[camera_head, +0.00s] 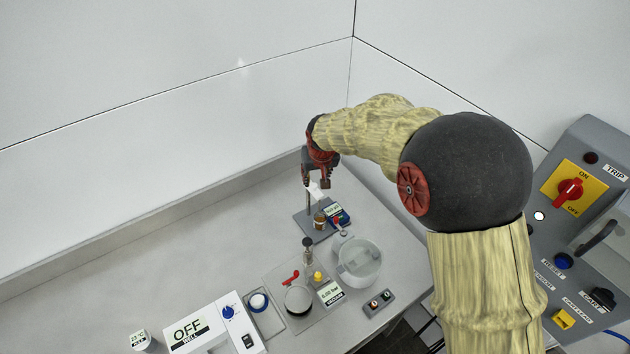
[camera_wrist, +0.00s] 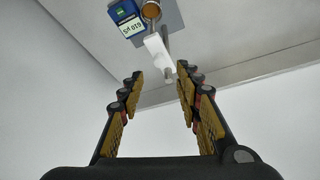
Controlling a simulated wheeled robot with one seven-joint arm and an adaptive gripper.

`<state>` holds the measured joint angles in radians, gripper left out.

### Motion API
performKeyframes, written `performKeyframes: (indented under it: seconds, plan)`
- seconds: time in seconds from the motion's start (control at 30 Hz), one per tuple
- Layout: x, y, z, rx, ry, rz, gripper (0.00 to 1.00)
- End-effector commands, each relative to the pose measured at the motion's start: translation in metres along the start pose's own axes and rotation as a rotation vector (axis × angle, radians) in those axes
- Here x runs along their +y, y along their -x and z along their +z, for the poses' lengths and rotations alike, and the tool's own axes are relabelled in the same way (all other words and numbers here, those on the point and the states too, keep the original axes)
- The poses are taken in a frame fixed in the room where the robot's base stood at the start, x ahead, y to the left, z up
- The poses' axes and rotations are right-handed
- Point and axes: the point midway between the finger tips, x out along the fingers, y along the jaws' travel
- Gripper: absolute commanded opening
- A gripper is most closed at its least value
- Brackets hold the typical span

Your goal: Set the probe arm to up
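The probe arm is a small white piece (camera_head: 315,189) on a stand with a grey post (camera_head: 308,202) and a dark grey base plate (camera_head: 302,231). In the wrist view the white piece (camera_wrist: 157,48) extends from near a brown-topped vessel toward the space between my fingertips. My gripper (camera_head: 318,182) is above the stand, fingers pointing down. In the wrist view my gripper (camera_wrist: 160,84) is open, with nothing between the fingers. The white piece appears just beyond the fingertips; I cannot tell whether it touches. My fingers partly hide the post's top in the head view.
A brown jar (camera_head: 319,221) and a blue meter (camera_head: 340,217) stand on the base plate. A clear round vessel (camera_head: 359,262), a plate with a red handle (camera_head: 291,277) and an OFF-labelled box (camera_head: 197,332) are nearer. The bench's left part is clear; walls rise behind.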

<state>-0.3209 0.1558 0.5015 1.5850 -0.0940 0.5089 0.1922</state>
Motion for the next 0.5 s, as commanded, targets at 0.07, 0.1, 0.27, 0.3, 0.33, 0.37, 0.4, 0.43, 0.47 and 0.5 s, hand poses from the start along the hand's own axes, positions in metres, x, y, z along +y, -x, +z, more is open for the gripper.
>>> performKeyframes:
  seconds: [0.07,0.1,0.27,0.3,0.33,0.37,0.4,0.43,0.47,0.5]
  plan:
    - [0.0,0.018,0.0,0.003,0.0,-0.001,0.34]
    - [0.0,0.025,0.0,0.002,0.0,-0.001,0.34]
    - [0.0,0.049,0.0,0.001,0.0,-0.001,0.34]
    - [0.0,0.053,0.0,0.001,0.0,-0.001,0.34]
    - [0.0,0.056,0.0,0.0,0.0,-0.001,0.34]
    - [0.0,0.058,0.001,0.0,0.0,0.0,0.34]
    - [0.0,0.06,0.001,-0.001,0.0,0.0,0.34]
    - [0.0,0.061,0.001,-0.002,0.0,0.0,0.34]
    - [0.0,0.062,0.001,-0.002,0.0,0.0,0.34]
    - [0.0,0.063,0.001,-0.002,0.0,0.0,0.34]
